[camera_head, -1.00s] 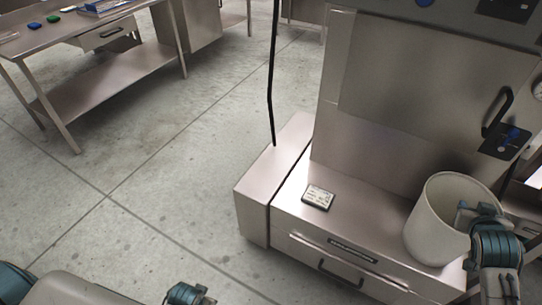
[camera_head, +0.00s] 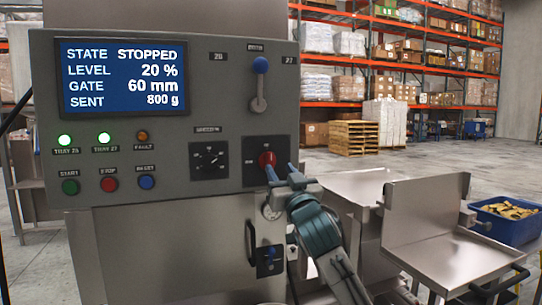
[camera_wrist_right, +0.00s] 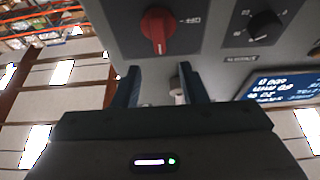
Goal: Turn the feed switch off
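A red rotary switch (camera_head: 267,159) sits on a black plate at the lower right of the grey control panel. It also shows at the top of the right wrist view (camera_wrist_right: 157,28), with its grip roughly upright there. Its small labels are too small to read surely. My right gripper (camera_head: 281,173) is just in front of and below the red switch. In the right wrist view its two fingers (camera_wrist_right: 161,88) stand apart with nothing held between them, and the switch lies beyond their tips. My left gripper is not in view.
The panel screen (camera_head: 124,77) reads STOPPED, level 20 %, gate 60 mm, sent 800 g. A black knob (camera_head: 209,159) is left of the switch, a blue-topped lever (camera_head: 259,85) above. A blue-handled valve (camera_head: 269,256) is below.

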